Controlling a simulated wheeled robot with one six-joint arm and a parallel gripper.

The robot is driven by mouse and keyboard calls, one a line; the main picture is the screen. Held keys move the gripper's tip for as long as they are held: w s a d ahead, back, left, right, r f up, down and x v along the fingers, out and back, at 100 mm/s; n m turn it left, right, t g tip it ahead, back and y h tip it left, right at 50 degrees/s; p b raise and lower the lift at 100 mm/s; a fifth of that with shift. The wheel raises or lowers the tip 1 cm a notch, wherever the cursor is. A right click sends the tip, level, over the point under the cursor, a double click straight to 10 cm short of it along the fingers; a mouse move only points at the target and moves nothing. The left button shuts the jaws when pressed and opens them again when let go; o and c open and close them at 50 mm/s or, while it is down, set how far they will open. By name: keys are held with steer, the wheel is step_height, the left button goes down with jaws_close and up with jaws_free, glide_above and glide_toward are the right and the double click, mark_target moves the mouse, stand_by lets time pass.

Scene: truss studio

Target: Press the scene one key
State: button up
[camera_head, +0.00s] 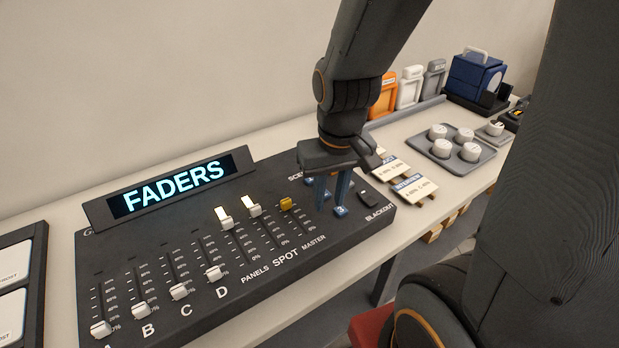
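The black lighting console (240,270) lies on the table, its display reading FADERS. At its right end, under a partly covered SCENE label, are small blue keys. The nearest blue key (340,211) is marked 3. The keys behind it are largely covered by my gripper, and I cannot read a 1 on any of them. My gripper (332,195) points down over this key group, its two fingers apart with nothing seen between them. Whether a fingertip touches a key cannot be told.
White faders (179,292) and a yellow fader (286,204) stand left of the keys. A black BLACKOUT key (369,197) is close on the right. Labelled cards (415,188) and a grey tray (465,158) with white knobs lie farther right.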

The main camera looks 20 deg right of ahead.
jaws_close()
stand_by(1.5)
